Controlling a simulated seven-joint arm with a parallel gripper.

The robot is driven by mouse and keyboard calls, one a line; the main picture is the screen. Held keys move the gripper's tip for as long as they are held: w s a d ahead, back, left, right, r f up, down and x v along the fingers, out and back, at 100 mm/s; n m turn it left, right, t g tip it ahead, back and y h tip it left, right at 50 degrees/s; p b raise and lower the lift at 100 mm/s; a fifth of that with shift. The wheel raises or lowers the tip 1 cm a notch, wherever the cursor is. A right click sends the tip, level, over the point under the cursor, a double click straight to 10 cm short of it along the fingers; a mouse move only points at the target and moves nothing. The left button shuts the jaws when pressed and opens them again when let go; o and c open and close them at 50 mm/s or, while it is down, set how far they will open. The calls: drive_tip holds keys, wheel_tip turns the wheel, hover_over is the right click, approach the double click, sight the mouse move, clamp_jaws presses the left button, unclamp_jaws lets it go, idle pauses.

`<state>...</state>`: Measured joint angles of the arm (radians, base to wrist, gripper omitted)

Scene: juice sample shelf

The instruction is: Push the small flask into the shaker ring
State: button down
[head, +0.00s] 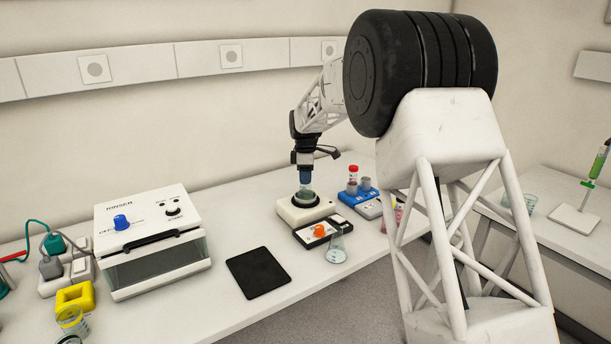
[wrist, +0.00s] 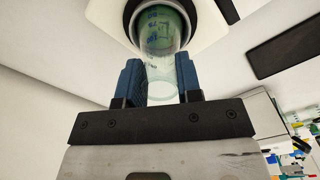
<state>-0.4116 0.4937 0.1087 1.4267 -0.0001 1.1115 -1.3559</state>
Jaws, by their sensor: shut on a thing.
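My gripper (head: 305,178) points down over the white shaker (head: 288,214) near the middle of the bench. Its two blue fingers (wrist: 161,82) are shut on the small flask (wrist: 163,66), which is clear with greenish contents and blue markings. The flask also shows in the head view (head: 306,194), below the fingers. Its lower end is at the dark shaker ring (wrist: 134,14), which surrounds it in the wrist view. I cannot tell how deep it sits, as its base is hidden.
A box with an orange knob (head: 319,231) and another flask (head: 337,252) stand just in front of the shaker. A blue rack (head: 347,198) with tubes is to the right. A black mat (head: 258,273) and a rinser box (head: 150,247) are to the left.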

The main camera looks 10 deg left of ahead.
drive_tip(key=shift+f, duration=0.25)
drive_tip(key=c, duration=0.7)
unclamp_jaws()
drive_tip(key=shift+r, duration=0.1)
drive_tip(key=shift+r, duration=3.85)
